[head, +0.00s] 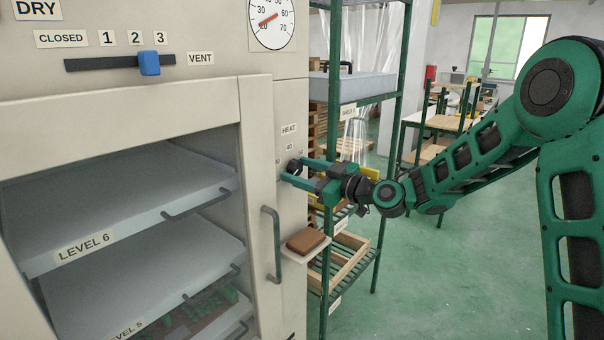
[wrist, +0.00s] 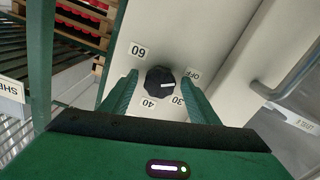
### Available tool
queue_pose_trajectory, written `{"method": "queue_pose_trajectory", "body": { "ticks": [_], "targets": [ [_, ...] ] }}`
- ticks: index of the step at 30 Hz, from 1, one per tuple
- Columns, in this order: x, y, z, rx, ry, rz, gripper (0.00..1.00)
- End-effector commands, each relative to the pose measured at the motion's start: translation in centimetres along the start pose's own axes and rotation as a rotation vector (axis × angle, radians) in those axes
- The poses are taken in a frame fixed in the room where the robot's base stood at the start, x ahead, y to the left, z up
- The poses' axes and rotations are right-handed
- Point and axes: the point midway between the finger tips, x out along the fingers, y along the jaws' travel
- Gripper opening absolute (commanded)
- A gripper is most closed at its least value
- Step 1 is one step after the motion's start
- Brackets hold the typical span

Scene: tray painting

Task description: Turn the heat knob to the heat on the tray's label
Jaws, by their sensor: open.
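The dark heat knob (wrist: 160,80) sits on the cabinet's pale front, with labels OFF, 30, 40 and 60 around it in the wrist view. Its white mark points roughly towards OFF. In the head view the knob (head: 294,167) is small, below the HEAT label (head: 288,130), and partly hidden by my gripper. My gripper (head: 297,172) is open, its fingers on either side of the knob. In the wrist view the fingertips (wrist: 161,83) flank it; I cannot tell if they touch it. No tray label giving a heat is readable.
The drying cabinet (head: 257,150) has an open front with shelves marked LEVEL 6 and LEVEL 5, and a handle (head: 274,245). A brown block (head: 305,242) rests on a small ledge below my gripper. A green rack (head: 388,150) stands close behind the arm. Floor at right is clear.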

Motion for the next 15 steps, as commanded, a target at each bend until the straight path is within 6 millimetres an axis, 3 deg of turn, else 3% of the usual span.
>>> {"method": "queue_pose_trajectory", "body": {
  "ticks": [6,12,15],
  "targets": [
    [0.03,-0.01,-0.01,0.0,0.0,0.0,0.55],
    [0.02,-0.02,-0.02,0.0,0.0,-0.001,0.14],
    [-0.18,0.15,0.03,0.001,0.0,0.0,0.14]
  ]
}}
